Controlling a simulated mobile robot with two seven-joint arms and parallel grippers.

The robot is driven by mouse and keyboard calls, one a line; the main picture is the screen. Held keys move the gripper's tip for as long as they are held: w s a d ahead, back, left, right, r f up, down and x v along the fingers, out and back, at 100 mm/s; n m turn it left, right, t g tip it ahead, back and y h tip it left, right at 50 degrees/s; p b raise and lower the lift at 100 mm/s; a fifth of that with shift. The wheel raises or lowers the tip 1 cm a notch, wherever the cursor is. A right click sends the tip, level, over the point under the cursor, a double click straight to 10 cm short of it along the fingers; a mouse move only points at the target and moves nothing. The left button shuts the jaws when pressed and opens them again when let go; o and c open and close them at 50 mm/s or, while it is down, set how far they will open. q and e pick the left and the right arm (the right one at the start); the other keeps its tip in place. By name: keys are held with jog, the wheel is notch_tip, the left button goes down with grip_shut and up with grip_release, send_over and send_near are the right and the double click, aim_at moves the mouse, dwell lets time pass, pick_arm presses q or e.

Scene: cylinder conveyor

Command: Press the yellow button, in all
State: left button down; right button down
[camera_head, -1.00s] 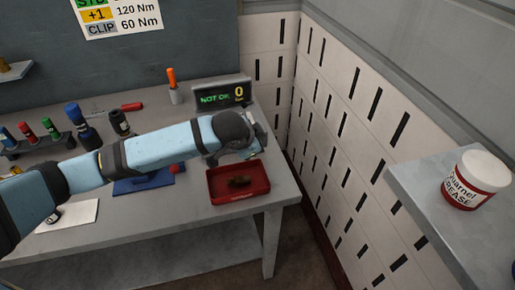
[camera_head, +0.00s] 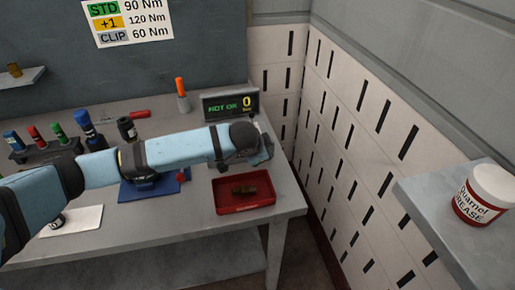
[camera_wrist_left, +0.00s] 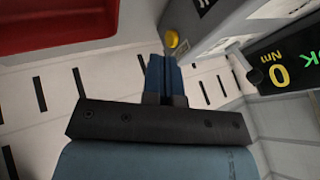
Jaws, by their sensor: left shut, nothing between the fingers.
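The yellow button (camera_wrist_left: 172,39) is a small round knob on a grey box (camera_wrist_left: 207,32) in the wrist view. My left gripper (camera_wrist_left: 163,60) is shut with its blue fingers together and empty. In that view its tips appear just below the button; I cannot tell whether they touch it. In the head view my left arm reaches across the bench to its right end, and its gripper (camera_head: 264,151) is partly hidden by the wrist. The button cannot be made out there. My right gripper is not in view.
A display (camera_head: 230,103) reading "NOT OK 0" stands at the bench's back right. A red tray (camera_head: 230,207) with a brown part sits in front of the arm's end. A blue plate (camera_head: 140,191) lies under the arm. A grease tub (camera_head: 483,196) stands on a right shelf.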

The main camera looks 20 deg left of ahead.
pick_arm(q)
jog(key=shift+x, duration=2.25)
jog(key=shift+r, duration=0.1)
